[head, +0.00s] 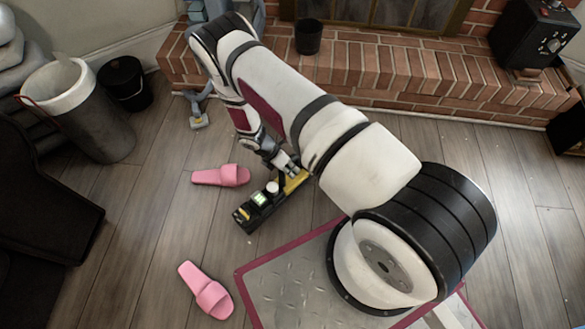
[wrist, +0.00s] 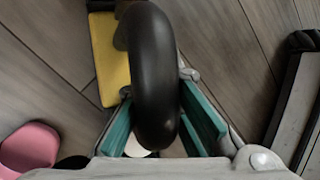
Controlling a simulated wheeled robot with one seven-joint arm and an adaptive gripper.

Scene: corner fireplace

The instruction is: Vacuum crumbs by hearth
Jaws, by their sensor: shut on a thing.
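A yellow and black handheld vacuum (head: 259,207) with a small lit green screen is low over or on the plank floor, left of the picture's middle. I cannot tell whether it touches the floor. My gripper (head: 285,165) is at its upper end, partly hidden by my arm. In the wrist view, my gripper's teal pads (wrist: 160,112) are on either side of the vacuum's thick black curved handle (wrist: 153,65), with its yellow body behind. The brick hearth (head: 400,78) runs along the back. I cannot make out any crumbs clearly.
Pink slippers lie left of the vacuum (head: 222,176) and nearer the front (head: 207,291). A grey bin (head: 100,125) and black bucket (head: 125,84) stand at left. A metal-patterned mat (head: 290,285) with a red border is in front.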

